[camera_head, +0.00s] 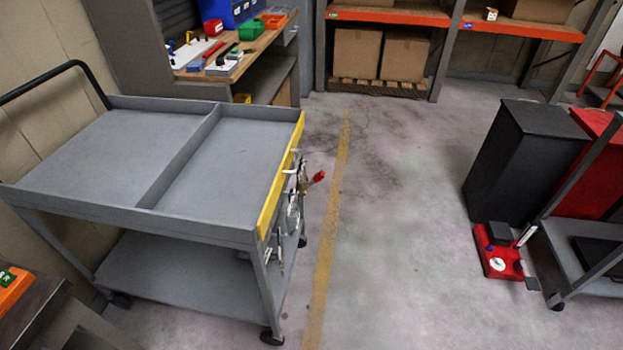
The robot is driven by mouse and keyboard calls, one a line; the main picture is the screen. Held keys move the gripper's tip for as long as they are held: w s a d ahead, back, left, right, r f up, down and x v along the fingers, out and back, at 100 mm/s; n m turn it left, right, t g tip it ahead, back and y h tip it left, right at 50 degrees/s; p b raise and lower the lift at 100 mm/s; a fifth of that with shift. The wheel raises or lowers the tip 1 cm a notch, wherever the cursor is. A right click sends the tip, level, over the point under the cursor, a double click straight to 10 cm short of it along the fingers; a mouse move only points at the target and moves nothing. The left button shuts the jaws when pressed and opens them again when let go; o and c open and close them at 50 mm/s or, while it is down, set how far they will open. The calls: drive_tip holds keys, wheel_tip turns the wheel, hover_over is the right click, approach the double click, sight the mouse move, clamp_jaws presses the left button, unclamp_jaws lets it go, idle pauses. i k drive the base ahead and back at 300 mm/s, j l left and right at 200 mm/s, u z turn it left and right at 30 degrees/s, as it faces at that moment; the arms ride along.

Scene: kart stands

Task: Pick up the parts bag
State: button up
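No bag can be made out for certain. On the end of the grey two-tier cart (125,150), below its yellow edge strip (283,175), hangs a cluster of small items. Among them is a pale, shiny, clear-looking item (293,217) that may be the parts bag; it is too small to tell. A red-tipped item (318,177) sticks out to the right of it. My gripper is not in view.
The cart's divided top is empty. A workbench (250,50) with tools and coloured bins stands behind it, beside shelving with cardboard boxes (355,52). A black bin (522,155) and a red floor unit (499,262) stand right. The middle floor is clear.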

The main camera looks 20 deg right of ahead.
sight(302, 184)
drive_tip(key=u, duration=0.55)
drive_tip(key=i+l+u, duration=0.25)
drive_tip(key=l, duration=0.15)
drive_tip(key=l+u, duration=0.3)
drive_tip(key=l, duration=0.15)
drive_tip(key=i+l+u, duration=0.1)
drive_tip(key=l+u, duration=0.15)
drive_tip(key=l, duration=0.2)
drive_tip(key=i+l, duration=0.15)
drive_tip(key=l, duration=0.2)
drive_tip(key=i+l, duration=0.15)
drive_tip(key=l, duration=0.25)
drive_tip(key=i+l, duration=0.15)
drive_tip(key=l, duration=0.2)
drive_tip(key=i+l+u, duration=0.1)
drive_tip(key=l, duration=0.3)
drive_tip(key=i+l, duration=0.2)
drive_tip(key=l, duration=0.15)
